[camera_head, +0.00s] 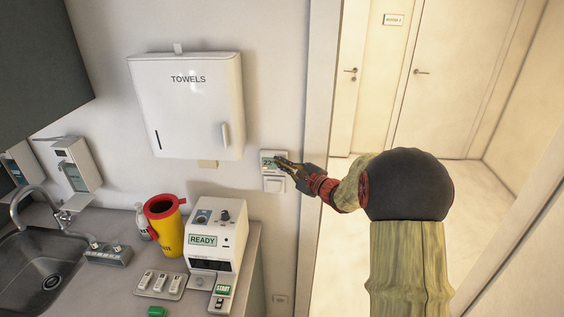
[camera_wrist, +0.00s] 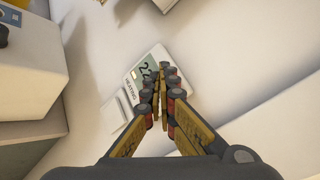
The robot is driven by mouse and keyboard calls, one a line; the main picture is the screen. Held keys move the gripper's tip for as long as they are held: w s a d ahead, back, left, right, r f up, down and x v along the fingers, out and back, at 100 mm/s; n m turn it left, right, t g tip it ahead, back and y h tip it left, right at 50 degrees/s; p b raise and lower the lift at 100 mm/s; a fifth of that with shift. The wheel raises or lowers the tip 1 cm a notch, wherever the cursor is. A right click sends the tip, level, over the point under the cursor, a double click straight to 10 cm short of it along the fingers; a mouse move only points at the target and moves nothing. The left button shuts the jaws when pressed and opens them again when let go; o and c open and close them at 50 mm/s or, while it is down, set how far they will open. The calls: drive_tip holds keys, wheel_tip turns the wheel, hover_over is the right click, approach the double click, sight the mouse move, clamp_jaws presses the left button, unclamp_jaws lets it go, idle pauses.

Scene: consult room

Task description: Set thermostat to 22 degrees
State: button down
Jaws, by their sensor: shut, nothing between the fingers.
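The thermostat (camera_head: 267,161) is a small white wall unit with a greenish display, right of the towel dispenser. Its display reads 22 in the head view, and in the wrist view the thermostat (camera_wrist: 133,84) shows "22" and the word "HEATING". My gripper (camera_head: 279,160) is shut and empty, with its fingertips at the right part of the thermostat's face. In the wrist view my gripper (camera_wrist: 161,72) covers the right part of the unit. I cannot tell whether the fingertips touch it, and any buttons there are hidden.
A white switch plate (camera_head: 274,184) sits just below the thermostat. A towel dispenser (camera_head: 188,105) hangs to the left. On the counter below stand a white device marked READY (camera_head: 216,238) and a yellow bin with a red rim (camera_head: 168,232). An open doorway is to the right.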

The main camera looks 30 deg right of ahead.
drive_tip(key=shift+s+a, duration=0.1)
drive_tip(key=shift+s, duration=0.05)
drive_tip(key=shift+s+a+b, duration=0.3)
drive_tip(key=shift+s+b, duration=0.15)
drive_tip(key=shift+b, duration=0.05)
idle(0.3)
drive_tip(key=shift+s+a+b, duration=0.55)
drive_tip(key=shift+s+a, duration=0.15)
drive_tip(key=shift+s, duration=0.35)
drive_tip(key=shift+s+a+b, duration=0.5)
drive_tip(key=shift+s+a, duration=0.2)
drive_tip(key=shift+s, duration=0.35)
